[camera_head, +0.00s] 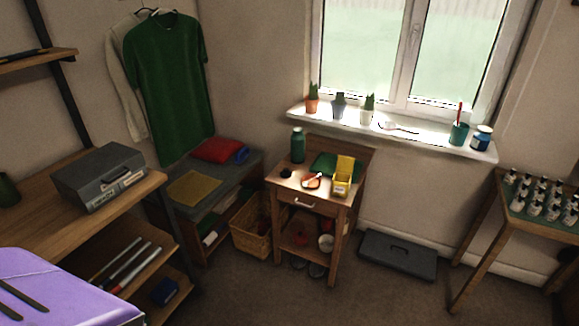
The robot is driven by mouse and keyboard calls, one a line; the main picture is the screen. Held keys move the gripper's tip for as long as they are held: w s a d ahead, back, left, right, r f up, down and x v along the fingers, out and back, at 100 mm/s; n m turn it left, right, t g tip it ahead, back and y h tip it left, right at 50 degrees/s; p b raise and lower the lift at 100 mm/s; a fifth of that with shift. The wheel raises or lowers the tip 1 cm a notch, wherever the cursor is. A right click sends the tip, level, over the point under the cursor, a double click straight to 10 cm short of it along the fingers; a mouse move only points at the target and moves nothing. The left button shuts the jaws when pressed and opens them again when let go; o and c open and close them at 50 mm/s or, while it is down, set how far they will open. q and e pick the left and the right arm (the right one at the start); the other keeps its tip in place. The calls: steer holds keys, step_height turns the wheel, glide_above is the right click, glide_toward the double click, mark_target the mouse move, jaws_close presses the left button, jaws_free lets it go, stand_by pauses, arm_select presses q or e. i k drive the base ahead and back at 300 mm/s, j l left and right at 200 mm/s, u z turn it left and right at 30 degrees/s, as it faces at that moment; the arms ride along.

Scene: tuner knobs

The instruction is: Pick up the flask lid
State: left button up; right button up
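A green flask (298,145) stands upright at the back left of a small wooden side table (300,192) below the window. A small dark round thing (286,173) lies on the table in front of the flask. It may be the flask lid, but it is too small to be sure. Neither of my grippers is in view.
A yellow container (343,175), a green mat (322,165) and a small orange-and-white item (312,181) share the tabletop. A wicker basket (251,238) and a dark case (398,256) flank the table. Open floor lies in front.

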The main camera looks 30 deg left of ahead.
mark_target(285, 172)
steer(key=i+j+u, duration=0.35)
steer(key=i, duration=0.8)
steer(key=i+u, duration=0.3)
steer(key=i, duration=0.85)
